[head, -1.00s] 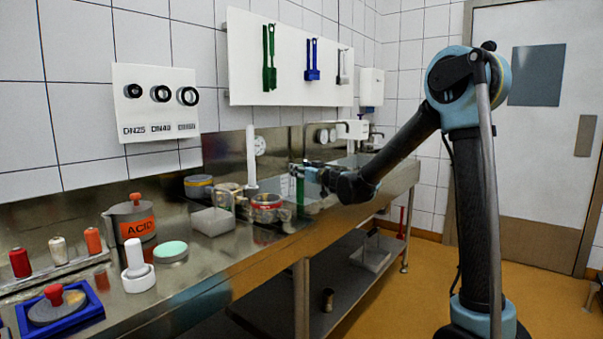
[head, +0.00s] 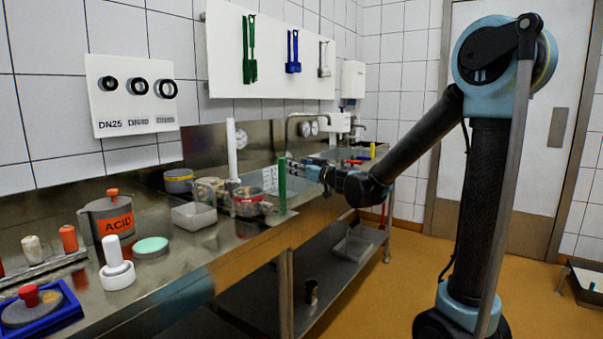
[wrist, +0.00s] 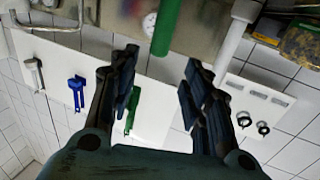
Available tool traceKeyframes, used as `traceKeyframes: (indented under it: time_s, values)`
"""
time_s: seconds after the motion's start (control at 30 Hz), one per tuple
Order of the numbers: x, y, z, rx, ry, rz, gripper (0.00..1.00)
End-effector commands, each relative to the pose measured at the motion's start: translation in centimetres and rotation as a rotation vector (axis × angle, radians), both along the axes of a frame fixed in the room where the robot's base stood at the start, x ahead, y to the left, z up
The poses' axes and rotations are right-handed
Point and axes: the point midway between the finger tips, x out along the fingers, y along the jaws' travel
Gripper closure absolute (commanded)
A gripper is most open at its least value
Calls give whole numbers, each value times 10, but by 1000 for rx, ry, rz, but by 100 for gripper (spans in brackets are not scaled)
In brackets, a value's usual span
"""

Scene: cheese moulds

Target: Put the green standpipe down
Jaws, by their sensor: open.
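The green standpipe (head: 282,178) stands upright on the steel bench (head: 190,255), near its front edge. My gripper (head: 308,168) is open and empty, just to the right of the standpipe, with a small gap between them. The bench contact of the standpipe is partly blurred.
The ACID pot (head: 112,220) is farther left. Brushes hang on the wall board (head: 225,50).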

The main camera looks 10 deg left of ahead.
Motion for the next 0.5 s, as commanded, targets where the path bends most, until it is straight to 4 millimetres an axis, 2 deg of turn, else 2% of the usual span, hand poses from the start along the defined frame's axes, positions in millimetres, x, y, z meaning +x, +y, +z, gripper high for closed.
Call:
traceKeyframes:
  time_s: [0.27,0.37,0.5]
  values:
    - [-3,-5,1,-2,3,4,56]
    - [-12,-18,2,-16,14,19,56]
    - [-35,-48,-3,-59,64,56,56]
